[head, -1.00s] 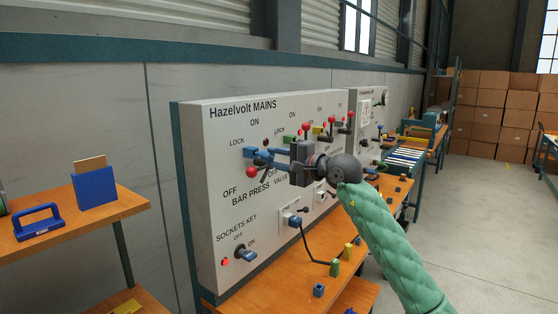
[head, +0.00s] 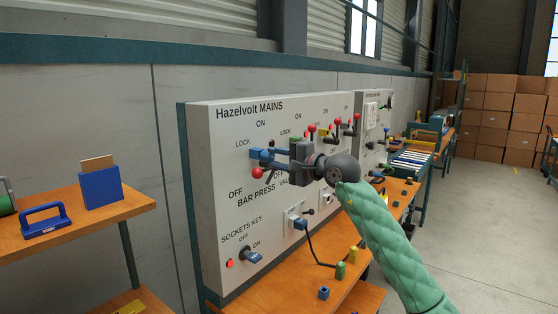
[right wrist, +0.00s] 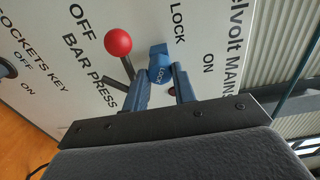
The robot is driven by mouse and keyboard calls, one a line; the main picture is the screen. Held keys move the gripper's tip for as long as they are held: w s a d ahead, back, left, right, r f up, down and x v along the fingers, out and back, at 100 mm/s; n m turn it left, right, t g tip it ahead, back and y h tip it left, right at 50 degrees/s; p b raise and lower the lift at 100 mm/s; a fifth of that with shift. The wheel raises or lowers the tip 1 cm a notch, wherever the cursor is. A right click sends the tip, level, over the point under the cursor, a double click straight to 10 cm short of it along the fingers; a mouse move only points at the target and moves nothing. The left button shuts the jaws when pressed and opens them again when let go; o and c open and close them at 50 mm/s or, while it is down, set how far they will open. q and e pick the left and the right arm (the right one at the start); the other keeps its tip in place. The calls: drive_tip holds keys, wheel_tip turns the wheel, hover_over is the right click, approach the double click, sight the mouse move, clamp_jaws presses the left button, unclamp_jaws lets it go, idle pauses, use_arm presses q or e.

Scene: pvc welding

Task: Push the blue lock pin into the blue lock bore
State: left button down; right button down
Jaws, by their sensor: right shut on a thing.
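The blue lock pin (right wrist: 161,75), a round knob marked LOCK, sits between the fingers of my right gripper (right wrist: 160,87) in the right wrist view. My right gripper is shut on it, close to the panel face. A blue block (right wrist: 158,52), seemingly the lock bore's housing, shows just beyond the pin. I cannot tell how deep the pin sits. In the head view my right gripper (head: 262,158) reaches from the right to the LOCK label, and its fingers largely hide the pin. My left gripper is not in view.
A lever with a red ball (right wrist: 117,41) stands beside the fingers, above BAR PRESS. The grey mains panel (head: 210,190) carries more red-ball levers (head: 312,128) to the right and a sockets key (head: 252,257) below. A wooden bench (head: 290,290) runs under it.

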drive_tip(key=shift+w+a, duration=0.25)
drive_tip(key=shift+a, duration=0.1)
drive_tip(key=c, duration=1.1)
unclamp_jaws()
drive_tip(key=shift+o, duration=0.2)
drive_tip(key=shift+f, duration=0.1)
drive_tip(key=shift+s+d+f+b, duration=0.1)
drive_tip(key=shift+s+d+b, duration=0.25)
drive_tip(key=shift+d+b, duration=0.1)
drive_tip(key=b+v, duration=0.2)
drive_tip(key=v, duration=0.4)
drive_tip(key=shift+s+d+r, duration=0.2)
drive_tip(key=shift+d+r, duration=0.05)
